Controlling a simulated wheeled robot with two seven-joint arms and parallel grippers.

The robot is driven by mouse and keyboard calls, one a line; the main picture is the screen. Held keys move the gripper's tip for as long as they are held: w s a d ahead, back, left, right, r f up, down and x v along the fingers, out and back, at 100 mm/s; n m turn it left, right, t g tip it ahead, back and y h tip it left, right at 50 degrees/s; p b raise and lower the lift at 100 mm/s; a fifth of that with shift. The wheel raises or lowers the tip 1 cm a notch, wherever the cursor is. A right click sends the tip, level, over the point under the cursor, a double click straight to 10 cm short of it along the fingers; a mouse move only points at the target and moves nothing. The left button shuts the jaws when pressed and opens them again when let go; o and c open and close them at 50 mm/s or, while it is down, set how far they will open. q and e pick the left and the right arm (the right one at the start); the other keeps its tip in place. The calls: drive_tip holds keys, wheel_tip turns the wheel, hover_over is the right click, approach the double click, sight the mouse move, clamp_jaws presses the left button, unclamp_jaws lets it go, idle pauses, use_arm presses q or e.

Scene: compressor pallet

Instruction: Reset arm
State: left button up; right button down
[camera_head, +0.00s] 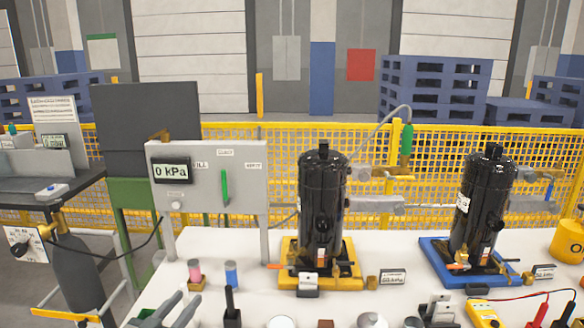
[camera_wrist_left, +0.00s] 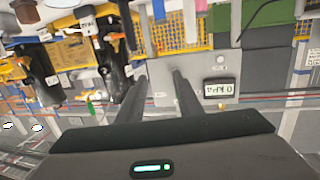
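My left gripper (camera_head: 172,308) shows at the bottom left of the head view, low over the near edge of the white table (camera_head: 225,262). In the left wrist view my left gripper (camera_wrist_left: 160,78) has its two fingers apart with nothing held between them. That view shows the scene upside down. The grey panel (camera_head: 245,165) with the "0 kPa" display (camera_head: 171,170) and a green lever stands beyond the gripper. My right gripper does not show.
A black compressor (camera_head: 322,205) stands on a yellow base (camera_head: 348,282), another (camera_head: 480,205) on a blue base. A pink-topped and a blue-topped item (camera_head: 231,274) and a black upright piece stand near the gripper. Small parts line the front edge. A yellow fence (camera_head: 260,132) runs behind.

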use_arm(q)
drive_tip(key=s+d+f+g+y, duration=0.1)
drive_tip(key=s+d+f+g, duration=0.25)
drive_tip(key=s+f, duration=0.7)
drive_tip(key=s+f+g+y, duration=0.1)
drive_tip(key=s+f+g, duration=0.25)
drive_tip(key=s, duration=0.65)
drive_tip(key=s+f+g+y, duration=0.1)
drive_tip(key=s+f+g, duration=0.3)
drive_tip(key=s, duration=0.6)
drive_tip(key=s+f+g+y, duration=0.15)
drive_tip(key=s+f, duration=0.35)
drive_tip(key=s, duration=0.5)
drive_tip(key=w+d+f+h, duration=0.1)
drive_tip(key=w+f, duration=0.1)
drive_tip(key=f, duration=0.9)
drive_tip(key=w+d+f+h, duration=0.1)
drive_tip(key=w+d+f, duration=0.1)
drive_tip(key=f, duration=0.9)
drive_tip(key=s+f, duration=0.3)
drive_tip(key=f, duration=0.5)
drive_tip(key=s+f+t, duration=0.1)
drive_tip(key=s+f, duration=0.3)
drive_tip(key=f, duration=0.5)
drive_tip(key=shift+s+d+f, duration=0.15)
drive_tip(key=shift+s+d, duration=0.05)
drive_tip(key=shift+d, duration=0.05)
drive_tip(key=shift+t, duration=0.25)
